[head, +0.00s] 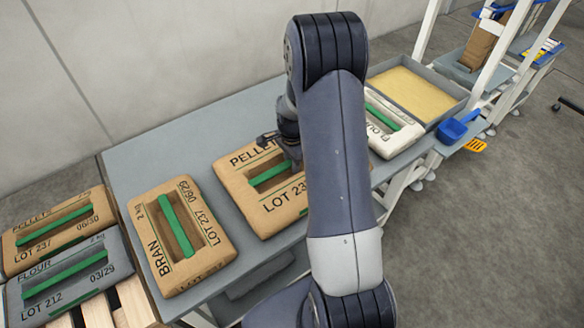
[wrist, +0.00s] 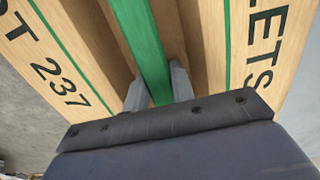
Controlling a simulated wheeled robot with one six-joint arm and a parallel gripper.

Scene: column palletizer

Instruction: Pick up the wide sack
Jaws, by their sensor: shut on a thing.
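The wide tan sack marked PELLETS LOT 237 (head: 262,212) is at the middle of the grey table (head: 150,143), partly hidden behind my arm. It fills most of the wrist view (wrist: 75,45). A green handle bar (wrist: 140,45) spans the recess in its top. My gripper (wrist: 158,88) is shut on this green bar, one grey finger on each side of it. In the head view my gripper (head: 284,160) is at the sack's right part, its fingertips largely hidden. I cannot tell whether the sack's underside touches the table.
A narrower tan BRAN sack (head: 204,215) lies to the left on the table. A white FLOUR sack (head: 391,142) lies to the right, near a grey tray (head: 463,101) with a yellowish surface. PELLETS (head: 22,238) and grey FLOUR (head: 98,291) sacks lie on a wooden pallet (head: 135,300) at lower left.

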